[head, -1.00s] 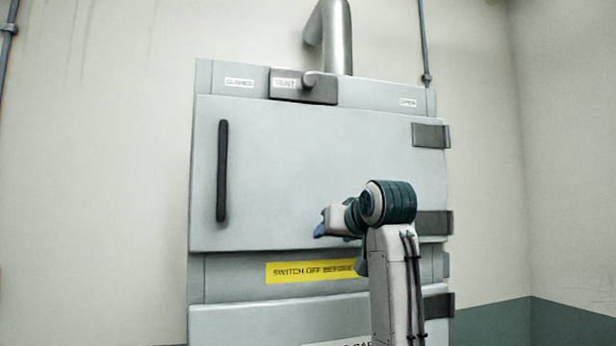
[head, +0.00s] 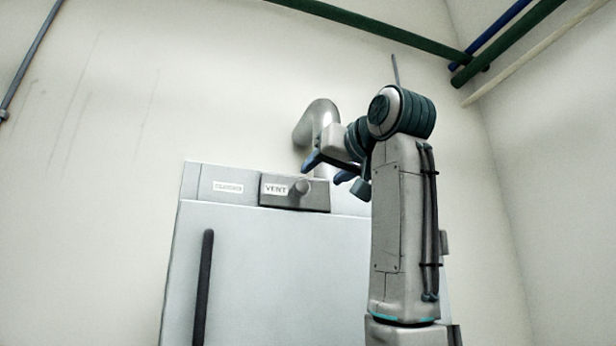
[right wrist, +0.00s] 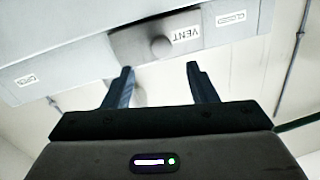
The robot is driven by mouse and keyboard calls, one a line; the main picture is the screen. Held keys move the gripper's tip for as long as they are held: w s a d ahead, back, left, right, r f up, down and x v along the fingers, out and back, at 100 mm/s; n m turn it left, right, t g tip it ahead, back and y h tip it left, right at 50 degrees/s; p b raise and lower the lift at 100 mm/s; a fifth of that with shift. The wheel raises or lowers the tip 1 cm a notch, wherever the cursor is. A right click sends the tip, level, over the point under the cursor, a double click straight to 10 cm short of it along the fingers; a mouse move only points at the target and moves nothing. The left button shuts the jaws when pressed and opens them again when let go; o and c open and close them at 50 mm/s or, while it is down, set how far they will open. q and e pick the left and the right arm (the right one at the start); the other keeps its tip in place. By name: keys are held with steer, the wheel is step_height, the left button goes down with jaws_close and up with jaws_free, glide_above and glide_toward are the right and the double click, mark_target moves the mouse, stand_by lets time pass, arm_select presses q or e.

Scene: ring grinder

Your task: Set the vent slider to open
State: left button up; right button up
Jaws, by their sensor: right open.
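The vent slider (head: 280,191) is a dark grey block marked VENT with a round knob (head: 302,187). It sits in the top strip of the grey cabinet, just right of the CLOSED label (head: 228,186). My right gripper (head: 328,170) is raised near the slider's upper right, open and empty, apart from the knob in the picture. In the right wrist view the slider (right wrist: 135,42) and its knob (right wrist: 161,47) appear upside down beyond the open fingers (right wrist: 160,85). The OPEN label (right wrist: 26,80) shows there at the far left. My arm hides it in the head view. My left gripper is out of view.
The cabinet door (head: 275,270) has a long dark vertical handle (head: 203,285) at left. A metal duct pipe (head: 318,115) rises behind the gripper. Green and blue pipes (head: 500,40) run along the upper right.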

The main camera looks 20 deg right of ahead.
mark_target(304, 187)
steer(key=w+p, duration=0.1)
steer(key=w, duration=0.1)
steer(key=w+p, duration=0.1)
steer(key=w, duration=0.1)
steer(key=w+a+p, duration=0.1)
steer(key=w, duration=0.1)
steer(key=shift+w+a, duration=0.1)
steer(key=shift+w, duration=0.25)
steer(key=shift+w+p, duration=0.3)
steer(key=shift+w, duration=0.1)
